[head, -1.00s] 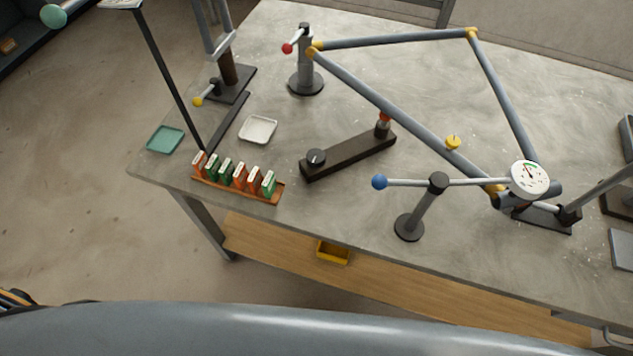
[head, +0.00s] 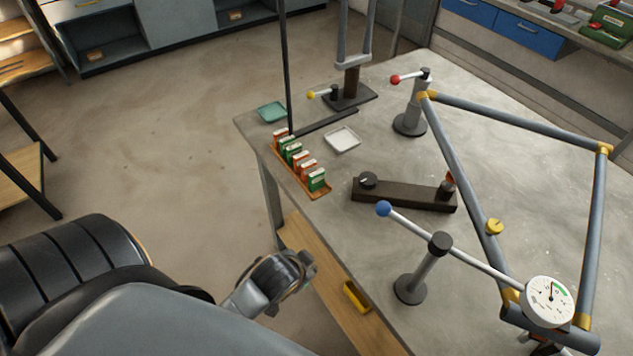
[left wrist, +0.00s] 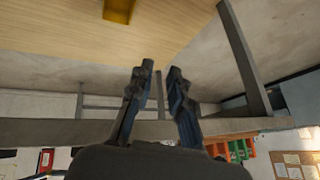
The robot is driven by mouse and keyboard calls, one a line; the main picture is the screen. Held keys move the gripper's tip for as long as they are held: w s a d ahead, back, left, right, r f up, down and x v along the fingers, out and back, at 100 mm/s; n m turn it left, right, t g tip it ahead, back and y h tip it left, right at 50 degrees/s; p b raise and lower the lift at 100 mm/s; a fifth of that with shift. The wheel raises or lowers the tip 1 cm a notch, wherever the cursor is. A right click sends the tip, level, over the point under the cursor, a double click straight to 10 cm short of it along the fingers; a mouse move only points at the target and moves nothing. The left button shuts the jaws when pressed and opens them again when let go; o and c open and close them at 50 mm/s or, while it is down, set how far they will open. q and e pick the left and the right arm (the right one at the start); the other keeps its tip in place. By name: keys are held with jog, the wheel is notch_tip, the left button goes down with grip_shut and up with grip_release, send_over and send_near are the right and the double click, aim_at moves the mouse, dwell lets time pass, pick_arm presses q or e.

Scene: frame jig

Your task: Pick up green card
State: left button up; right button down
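Several cards with white top edges stand upright in an orange-brown rack (head: 321,194) at the table's left edge. The nearest is a green card (head: 317,180); two more green cards (head: 291,148) stand farther back, among orange ones (head: 303,164). In the left wrist view, green cards (left wrist: 233,149) show past the table edge at lower right. My left gripper (head: 309,262) is low beside the table's near edge, apart from the rack. In the left wrist view its fingers (left wrist: 161,70) are spread with nothing between them. My right gripper is out of view.
A white tray (head: 342,139), a teal tray (head: 272,111) and a dark thin post (head: 286,70) stand near the rack. The blue-knobbed lever (head: 384,209) and grey bar frame (head: 455,165) occupy the right side. A yellow bin (head: 356,296) sits on the lower shelf.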

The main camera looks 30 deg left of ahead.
pick_arm(q)
jog(key=w+a+r+m+t, duration=0.1)
jog(key=w+r+m+t, duration=0.45)
jog(key=r, duration=0.85)
jog(key=w+a+r+m+t, duration=0.1)
jog(key=w+r+m+t, duration=0.1)
jog(key=w+r+t, duration=0.9)
jog(key=s+d+r+m+g+h, duration=0.4)
jog(key=d+r+m+g+h, duration=0.7)
jog(key=m+h, duration=0.8)
jog(key=m+g+y, duration=0.8)
jog(key=m+y, duration=0.3)
jog(key=y, duration=0.5)
send_near(316, 173)
jog(key=p+x, duration=0.2)
jog(key=x, duration=0.3)
jog(key=shift+s, duration=0.1)
jog(key=p+x, duration=0.1)
jog(key=x, duration=0.2)
jog(key=shift+d+f, duration=0.1)
jog(key=shift+f, duration=0.2)
jog(key=shift+w+f, duration=0.3)
jog(key=shift+f, duration=0.05)
grip_shut()
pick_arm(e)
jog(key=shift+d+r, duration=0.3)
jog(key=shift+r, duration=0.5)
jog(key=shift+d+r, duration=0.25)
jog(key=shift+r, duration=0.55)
